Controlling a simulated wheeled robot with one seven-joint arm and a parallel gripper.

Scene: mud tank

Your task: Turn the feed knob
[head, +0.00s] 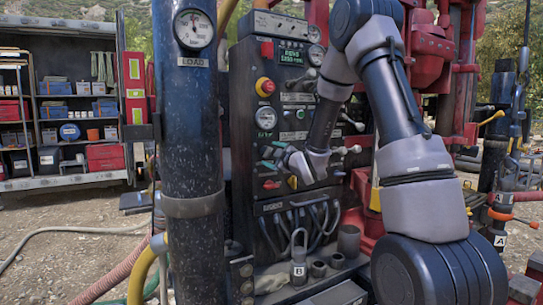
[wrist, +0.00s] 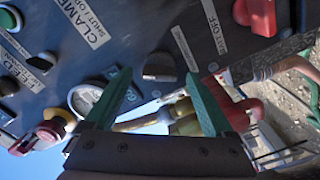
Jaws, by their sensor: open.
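My gripper (head: 269,158) is in front of the dark control panel (head: 246,88), at the panel's lower middle. In the wrist view my gripper (wrist: 157,75) is open, its two green fingers apart with nothing clasped between them. A round metallic knob or stub (wrist: 160,66) shows on the panel beyond the gap between the fingertips. A label that seems to read FEED (wrist: 40,64) is at the left of the wrist view, with dark round knobs near it. My gripper and wrist hide part of the panel in the head view.
A red and yellow button (head: 265,87) and several gauges are on the panel. A thick dark post (head: 190,130) with a load gauge (head: 194,29) stands close at the left. Hoses (head: 300,222) loop below. Red machinery (head: 430,55) is behind my arm.

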